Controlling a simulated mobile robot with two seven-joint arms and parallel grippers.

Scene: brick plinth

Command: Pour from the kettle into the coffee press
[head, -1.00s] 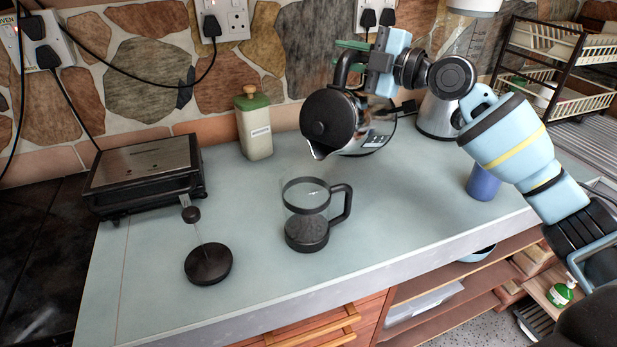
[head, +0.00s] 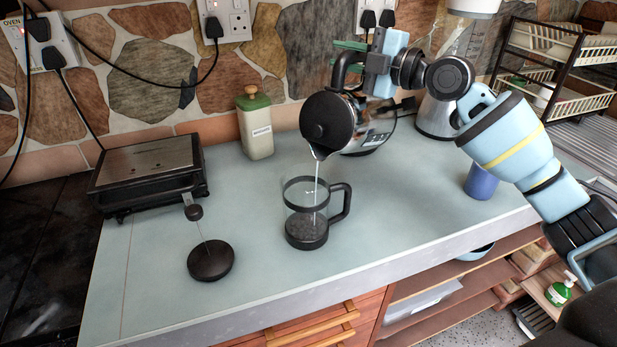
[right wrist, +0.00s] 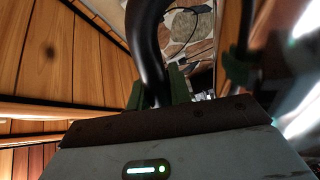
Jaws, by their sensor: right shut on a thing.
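The kettle (head: 328,120) is dark and shiny, tilted with its spout down to the left above the coffee press. A thin clear stream runs from the spout into the press. The coffee press (head: 306,212) is a glass beaker with black bands and a black handle, upright and without its lid on the counter. Its plunger lid (head: 210,261) lies to its left, rod pointing up. My right gripper (head: 352,60) is shut on the kettle's black handle, which also shows in the right wrist view (right wrist: 150,50). My left gripper is not in view.
A sandwich grill (head: 148,170) stands at the left of the counter (head: 400,200). A green-lidded canister (head: 254,125) stands by the wall. A blue cup (head: 482,182) and a blender (head: 437,117) are at the right. The counter around the press is clear.

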